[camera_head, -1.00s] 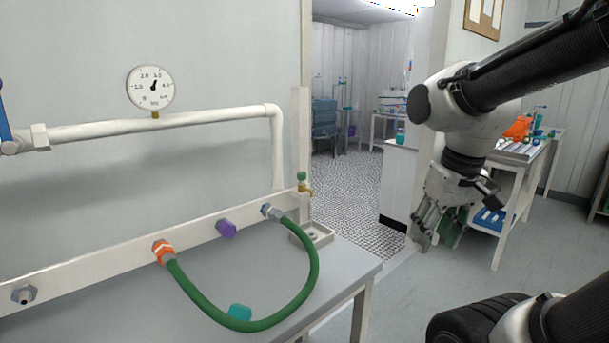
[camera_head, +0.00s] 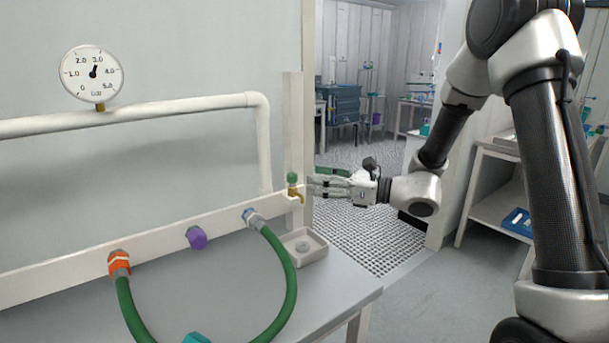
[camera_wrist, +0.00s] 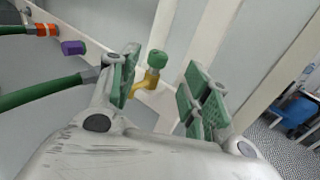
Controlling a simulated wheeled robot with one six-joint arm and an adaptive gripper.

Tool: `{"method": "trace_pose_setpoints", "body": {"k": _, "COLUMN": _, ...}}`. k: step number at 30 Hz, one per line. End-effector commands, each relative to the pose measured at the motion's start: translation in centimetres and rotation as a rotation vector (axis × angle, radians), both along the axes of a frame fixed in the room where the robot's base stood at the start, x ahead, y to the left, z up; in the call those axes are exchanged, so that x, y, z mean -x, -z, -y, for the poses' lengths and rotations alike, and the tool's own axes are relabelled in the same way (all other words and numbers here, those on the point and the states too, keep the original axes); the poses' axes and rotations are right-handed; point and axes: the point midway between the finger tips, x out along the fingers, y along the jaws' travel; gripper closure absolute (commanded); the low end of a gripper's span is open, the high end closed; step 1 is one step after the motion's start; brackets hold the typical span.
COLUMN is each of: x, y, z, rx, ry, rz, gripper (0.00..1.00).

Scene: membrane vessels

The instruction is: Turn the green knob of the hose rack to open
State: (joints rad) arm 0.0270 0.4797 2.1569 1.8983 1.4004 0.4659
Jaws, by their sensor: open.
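The green knob (camera_head: 292,179) tops a small brass tap at the right end of the white hose rack (camera_head: 160,243). In the wrist view the green knob (camera_wrist: 157,60) and its brass body (camera_wrist: 149,82) show between my two finger pads, a little beyond the tips. My gripper (camera_head: 312,187) points left at the knob, close to its right side. It is open and empty, and its green-padded fingers (camera_wrist: 162,92) stand apart on either side of the knob's line. I see no contact with the knob.
A green hose (camera_head: 290,290) loops from the rack's orange fitting (camera_head: 119,263) to its grey fitting (camera_head: 252,217). A purple cap (camera_head: 197,237) sits between them. A small tray (camera_head: 305,248) lies below the tap. A pressure gauge (camera_head: 92,74) and white pipe (camera_head: 180,108) are above.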

Motion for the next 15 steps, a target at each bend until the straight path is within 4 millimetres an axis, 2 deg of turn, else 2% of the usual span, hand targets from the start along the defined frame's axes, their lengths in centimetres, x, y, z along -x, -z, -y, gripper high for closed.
{"method": "trace_pose_setpoints", "body": {"k": 10, "x": -1.7, "y": 0.1, "z": -4.8, "rx": 0.000, "ry": -0.009, "rz": -0.012, "gripper": 0.52}}
{"method": "trace_pose_setpoints", "body": {"k": 15, "x": -2.4, "y": 0.1, "z": -6.6, "rx": 0.001, "ry": -0.008, "rz": -0.011, "gripper": 0.52}}
